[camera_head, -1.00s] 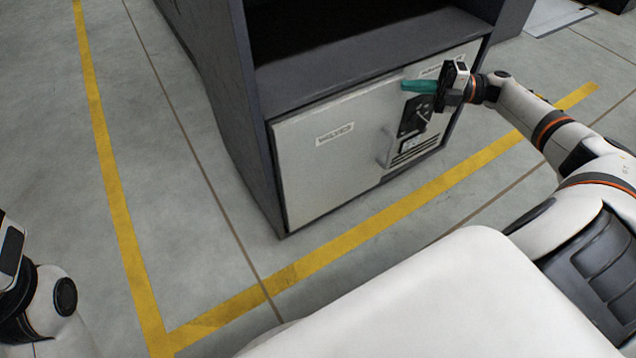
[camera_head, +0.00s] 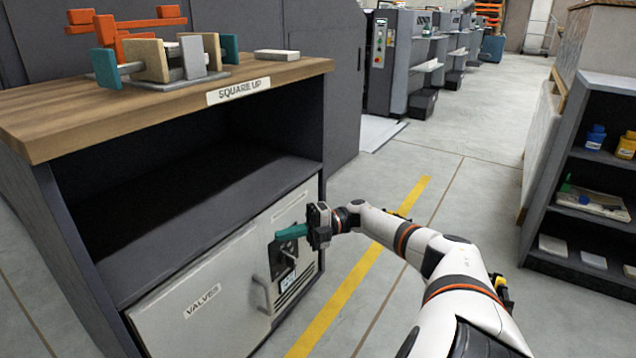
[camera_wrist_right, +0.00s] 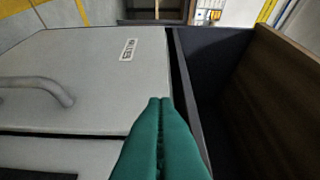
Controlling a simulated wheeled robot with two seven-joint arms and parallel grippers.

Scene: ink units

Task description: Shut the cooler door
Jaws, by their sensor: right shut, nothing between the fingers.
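The grey cabinet front has a light grey door (camera_head: 205,304) labelled VALVES, with a bar handle (camera_head: 262,292) at its right edge. Right of it is a light panel with a black plate (camera_head: 285,256), small display and vent slots; I take this as the cooler door, though its label is hidden. It looks about flush with the front, but I cannot tell if it is fully shut. My right gripper (camera_head: 290,232) is shut and empty, its green fingers in front of this panel's upper part; contact is unclear. The fingers also show in the right wrist view (camera_wrist_right: 159,135). My left gripper is out of view.
Above the doors is an open, dark shelf (camera_head: 200,225). The wooden top (camera_head: 60,118) carries an orange and teal fixture (camera_head: 155,50). A shelf unit (camera_head: 560,190) with bottles stands at the right. Floor with a yellow line (camera_head: 345,295) is clear between.

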